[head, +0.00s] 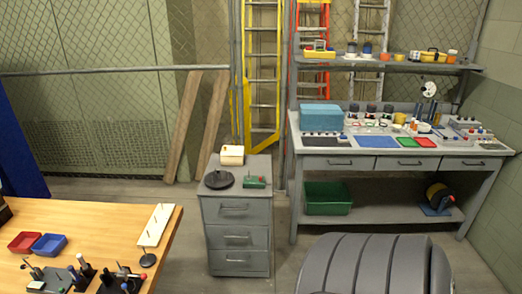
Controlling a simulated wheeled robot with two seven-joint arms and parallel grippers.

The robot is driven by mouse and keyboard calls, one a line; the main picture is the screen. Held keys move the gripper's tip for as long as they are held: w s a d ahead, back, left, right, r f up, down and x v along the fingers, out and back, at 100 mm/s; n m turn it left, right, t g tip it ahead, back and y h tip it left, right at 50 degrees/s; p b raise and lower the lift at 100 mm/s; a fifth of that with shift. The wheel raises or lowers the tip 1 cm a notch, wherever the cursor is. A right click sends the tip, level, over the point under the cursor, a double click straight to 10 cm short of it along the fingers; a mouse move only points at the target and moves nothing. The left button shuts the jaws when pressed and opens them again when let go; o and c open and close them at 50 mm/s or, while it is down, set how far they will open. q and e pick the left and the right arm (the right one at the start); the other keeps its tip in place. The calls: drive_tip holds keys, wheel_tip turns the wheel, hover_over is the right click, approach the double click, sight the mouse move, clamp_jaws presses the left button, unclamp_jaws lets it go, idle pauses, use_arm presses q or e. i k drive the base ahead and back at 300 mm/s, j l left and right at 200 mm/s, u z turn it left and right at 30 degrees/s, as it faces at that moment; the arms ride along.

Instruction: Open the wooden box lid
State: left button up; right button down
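No wooden box with a lid can be made out clearly. A dark brown object (4,211) is cut off by the left picture edge on the wooden table, and I cannot tell what it is. Neither my left nor my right gripper shows in the head view.
A wooden table (95,213) at lower left holds a red tray (25,242), a blue tray (49,244) and small tools. A grey drawer cabinet (236,236) stands mid-view. A workbench (381,165) stands right. A large ribbed grey object (370,266) fills the lower right.

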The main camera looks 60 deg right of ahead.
sight(227, 151)
drive_tip(key=z, duration=1.65)
